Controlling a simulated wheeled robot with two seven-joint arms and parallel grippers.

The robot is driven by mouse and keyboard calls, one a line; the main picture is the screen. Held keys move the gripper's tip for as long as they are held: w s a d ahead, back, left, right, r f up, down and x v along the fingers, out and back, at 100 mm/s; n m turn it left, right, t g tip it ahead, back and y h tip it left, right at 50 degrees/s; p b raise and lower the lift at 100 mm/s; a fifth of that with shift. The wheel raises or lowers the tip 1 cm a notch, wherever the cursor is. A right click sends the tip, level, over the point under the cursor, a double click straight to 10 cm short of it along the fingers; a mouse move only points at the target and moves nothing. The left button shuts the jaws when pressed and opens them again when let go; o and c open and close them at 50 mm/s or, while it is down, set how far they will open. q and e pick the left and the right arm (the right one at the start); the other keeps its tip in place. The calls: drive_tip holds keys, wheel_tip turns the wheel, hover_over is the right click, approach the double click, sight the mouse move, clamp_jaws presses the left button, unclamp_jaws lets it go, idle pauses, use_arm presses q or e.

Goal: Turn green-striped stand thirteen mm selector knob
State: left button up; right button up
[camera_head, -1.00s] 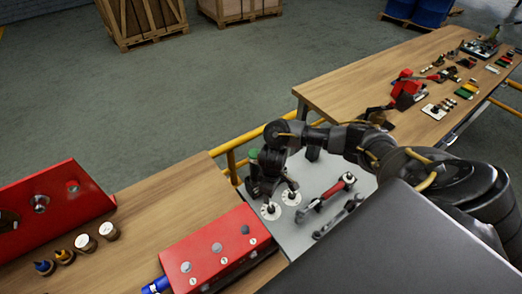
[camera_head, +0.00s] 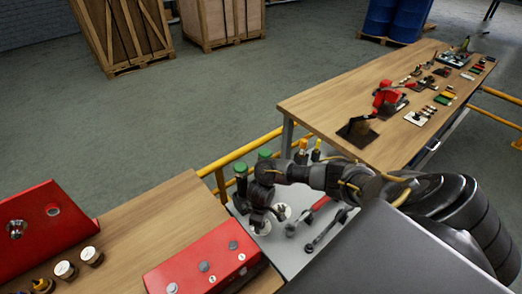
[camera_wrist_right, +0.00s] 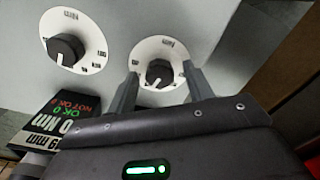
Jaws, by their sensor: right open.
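Two black selector knobs on white round dials sit on a grey panel. In the right wrist view one knob (camera_wrist_right: 66,49) is at upper left and the other (camera_wrist_right: 159,73) is near the middle. My right gripper (camera_wrist_right: 163,74) is open, its fingers on either side of the middle knob with a gap at each side. In the head view the two dials, a nearer one (camera_head: 261,227) and a farther one (camera_head: 281,212), lie at my right gripper (camera_head: 266,215). I cannot see a green stripe or tell which knob is the thirteen mm one. My left gripper is out of view.
A black label block (camera_wrist_right: 65,122) with green and red lettering stands beside the dials. Wrenches (camera_head: 325,230) lie on the grey top (camera_head: 290,250). A red box (camera_head: 205,262) is at the near left. Green-capped posts (camera_head: 240,169) stand behind my gripper.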

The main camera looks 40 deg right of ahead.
drive_tip(key=shift+f, duration=0.15)
drive_tip(key=c, duration=1)
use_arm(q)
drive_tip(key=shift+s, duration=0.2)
